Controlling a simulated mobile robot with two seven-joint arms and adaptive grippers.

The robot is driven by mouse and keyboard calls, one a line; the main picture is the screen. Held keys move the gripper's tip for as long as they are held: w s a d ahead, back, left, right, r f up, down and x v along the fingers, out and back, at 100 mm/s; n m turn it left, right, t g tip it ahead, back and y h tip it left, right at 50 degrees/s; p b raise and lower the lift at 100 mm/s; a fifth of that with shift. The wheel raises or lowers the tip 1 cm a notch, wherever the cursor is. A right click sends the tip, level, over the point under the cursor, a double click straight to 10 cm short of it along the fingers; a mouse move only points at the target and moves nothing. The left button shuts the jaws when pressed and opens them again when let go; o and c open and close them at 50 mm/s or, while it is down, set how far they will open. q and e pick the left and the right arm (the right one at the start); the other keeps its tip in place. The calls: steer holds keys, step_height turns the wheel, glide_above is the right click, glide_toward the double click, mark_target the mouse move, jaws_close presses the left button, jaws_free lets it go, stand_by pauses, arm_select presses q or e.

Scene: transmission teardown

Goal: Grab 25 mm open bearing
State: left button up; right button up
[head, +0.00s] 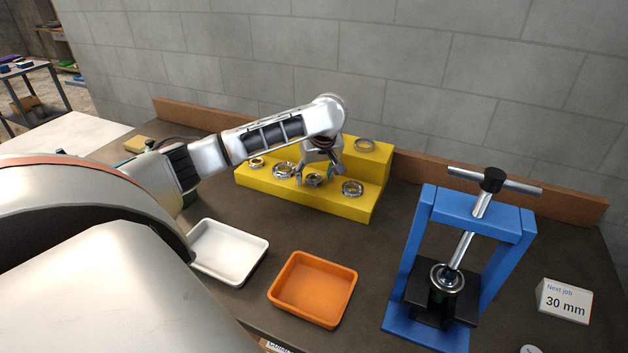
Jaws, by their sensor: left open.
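Several ring-shaped metal bearings sit on a yellow stepped stand (350,207). On its lower step are a small bearing (256,162) at the left, a larger one (284,170), a third (314,180) and one at the right end (352,188). Another bearing (365,145) lies on the upper step. No size marks are readable, so I cannot tell which is the 25 mm open one. My left gripper (315,177) points down at the third bearing, open, with its fingers on either side of it; I cannot tell whether they touch it. My right gripper is out of view.
A white tray (229,276) and an orange tray (313,317), both empty, stand in front of the stand. A blue press (416,245) with a T-handle stands to the right. A card (565,301) reads 30 mm. A brown ledge (440,172) runs along the wall.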

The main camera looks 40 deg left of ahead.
arm_select(q)
steer(key=c, duration=1.3)
steer(key=shift+o, duration=0.2)
